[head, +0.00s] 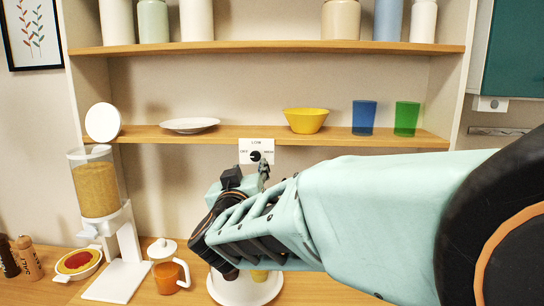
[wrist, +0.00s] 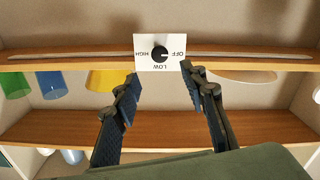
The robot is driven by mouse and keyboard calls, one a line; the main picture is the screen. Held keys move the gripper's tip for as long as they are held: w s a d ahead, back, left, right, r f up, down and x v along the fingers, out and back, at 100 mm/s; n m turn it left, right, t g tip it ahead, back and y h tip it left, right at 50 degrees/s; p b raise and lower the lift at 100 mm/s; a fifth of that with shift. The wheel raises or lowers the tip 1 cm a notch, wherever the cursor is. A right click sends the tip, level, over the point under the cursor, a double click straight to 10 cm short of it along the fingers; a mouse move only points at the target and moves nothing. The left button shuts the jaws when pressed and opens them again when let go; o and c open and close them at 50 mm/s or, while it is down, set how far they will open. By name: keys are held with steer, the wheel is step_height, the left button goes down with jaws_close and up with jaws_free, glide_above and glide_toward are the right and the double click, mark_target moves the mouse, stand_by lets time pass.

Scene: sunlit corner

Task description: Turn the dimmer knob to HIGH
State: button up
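The dimmer knob (wrist: 159,54) is a small round black knob on a white plate (wrist: 143,66) marked OFF, LOW and HIGH. The wrist view shows the plate upside down, and a pale mark on the knob appears to point towards OFF. In the head view the plate (head: 245,146) is on the shelf's front edge, with the knob (head: 255,156) low on it, OFF left, LOW on top and HIGH right. My gripper (wrist: 160,76) is open and empty, fingers apart on either side below the knob in the wrist view. It also shows just below the plate in the head view (head: 248,172).
The shelf (head: 350,139) holds a white plate (head: 190,125), a yellow bowl (head: 305,120), a blue cup (head: 364,117) and a green cup (head: 406,118). A cereal dispenser (head: 97,190) and an orange mug (head: 168,277) stand on the counter below left.

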mark_target(255, 156)
steer(key=w+p, duration=0.1)
steer(key=w, duration=0.8)
steer(key=shift+w+d, duration=0.1)
steer(key=shift+w, duration=0.1)
jaws_close()
